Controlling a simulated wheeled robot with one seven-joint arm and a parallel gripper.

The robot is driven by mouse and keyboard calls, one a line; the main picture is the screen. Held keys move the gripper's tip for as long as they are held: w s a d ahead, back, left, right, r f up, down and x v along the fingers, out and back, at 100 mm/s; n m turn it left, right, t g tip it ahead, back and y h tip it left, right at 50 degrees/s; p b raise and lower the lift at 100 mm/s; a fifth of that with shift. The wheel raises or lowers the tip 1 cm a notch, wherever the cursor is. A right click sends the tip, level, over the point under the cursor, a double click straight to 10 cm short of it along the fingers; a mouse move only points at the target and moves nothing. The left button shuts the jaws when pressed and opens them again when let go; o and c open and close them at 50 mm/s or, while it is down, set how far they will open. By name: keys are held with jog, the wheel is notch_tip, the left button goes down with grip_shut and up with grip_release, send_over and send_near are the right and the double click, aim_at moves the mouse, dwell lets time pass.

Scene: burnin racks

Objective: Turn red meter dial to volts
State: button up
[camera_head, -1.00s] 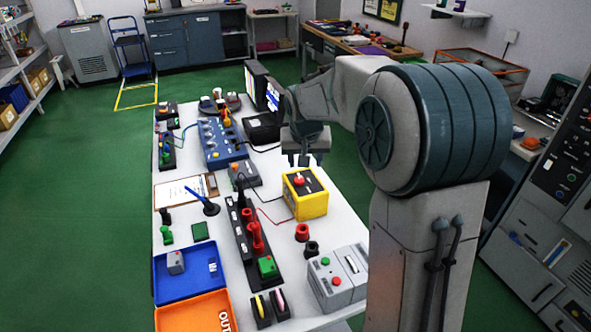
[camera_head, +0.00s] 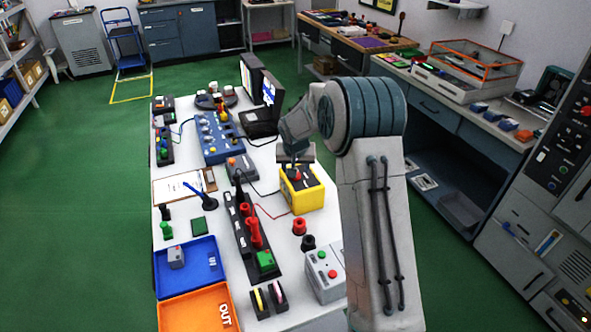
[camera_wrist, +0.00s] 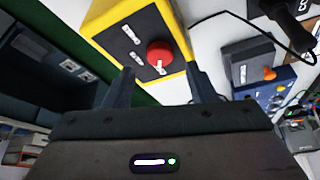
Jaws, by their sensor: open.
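The yellow meter (camera_head: 309,201) stands on the white table, with a dark top face. Its red dial shows in the wrist view (camera_wrist: 160,54) as a round knob, with small white labels on the dark face beside it. My gripper (camera_head: 296,168) is just above the meter in the head view and partly covers the dial. In the wrist view my gripper (camera_wrist: 159,68) is open, one finger on each side of the dial in the picture. I cannot tell whether either finger touches it. The label texts are too small to read.
A grey box with an orange knob (camera_head: 240,166) and a blue panel (camera_head: 222,140) stand left of the meter. A black strip with red parts (camera_head: 243,235) lies in front-left. Red (camera_head: 299,226) and black (camera_head: 308,242) small parts and a grey box (camera_head: 324,272) stand nearer.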

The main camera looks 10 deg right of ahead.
jog(key=shift+p+x, duration=0.3)
jog(key=shift+x, duration=1.6)
jog(key=c, duration=1)
jog(key=shift+o, duration=0.2)
